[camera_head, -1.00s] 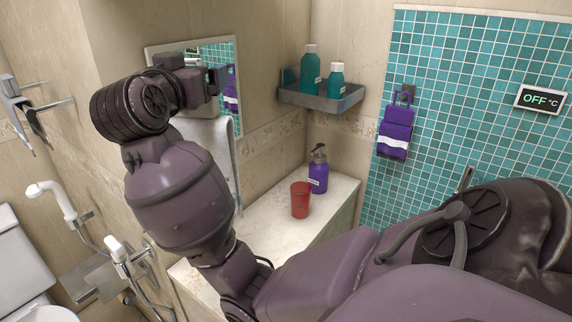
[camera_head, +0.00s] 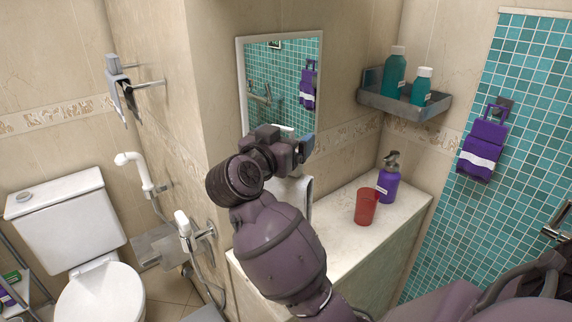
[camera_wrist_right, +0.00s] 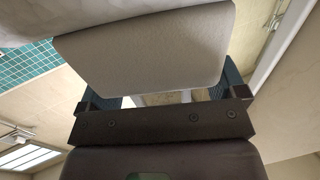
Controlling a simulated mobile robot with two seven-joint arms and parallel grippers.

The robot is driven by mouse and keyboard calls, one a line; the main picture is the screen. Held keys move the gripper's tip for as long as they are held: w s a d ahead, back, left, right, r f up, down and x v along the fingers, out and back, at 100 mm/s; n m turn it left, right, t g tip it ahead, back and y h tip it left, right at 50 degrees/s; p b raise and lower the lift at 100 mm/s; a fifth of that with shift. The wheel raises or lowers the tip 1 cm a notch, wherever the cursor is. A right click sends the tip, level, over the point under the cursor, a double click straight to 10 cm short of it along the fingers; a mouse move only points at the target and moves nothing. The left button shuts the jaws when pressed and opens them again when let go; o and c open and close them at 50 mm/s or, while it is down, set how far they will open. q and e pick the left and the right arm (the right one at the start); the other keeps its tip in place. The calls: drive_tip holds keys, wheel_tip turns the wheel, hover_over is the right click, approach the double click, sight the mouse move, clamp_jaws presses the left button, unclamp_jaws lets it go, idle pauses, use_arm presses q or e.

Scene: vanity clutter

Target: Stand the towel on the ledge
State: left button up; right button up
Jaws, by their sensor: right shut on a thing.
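My right gripper (camera_head: 304,148) is in front of the lower part of the mirror, above the left end of the pale stone ledge (camera_head: 342,222). It is shut on a whitish-grey towel (camera_head: 306,190), which hangs below it and is mostly hidden by my arm. In the right wrist view the towel (camera_wrist_right: 150,50) fills the space between the two fingers (camera_wrist_right: 160,92). I cannot tell from these views whether its lower edge touches the ledge. My left gripper is not in view.
A red cup (camera_head: 366,207) and a purple pump bottle (camera_head: 389,178) stand on the ledge, right of my gripper. The mirror (camera_head: 270,85) is behind it. A corner shelf (camera_head: 405,103) holds two teal bottles. The ledge's front middle looks bare.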

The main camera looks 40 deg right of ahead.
drive_tip(key=shift+f+b, duration=0.3)
drive_tip(key=shift+f, duration=2.35)
drive_tip(key=o, duration=0.9)
drive_tip(key=shift+f, duration=0.1)
drive_tip(key=shift+o, duration=0.2)
drive_tip(key=v, duration=1.2)
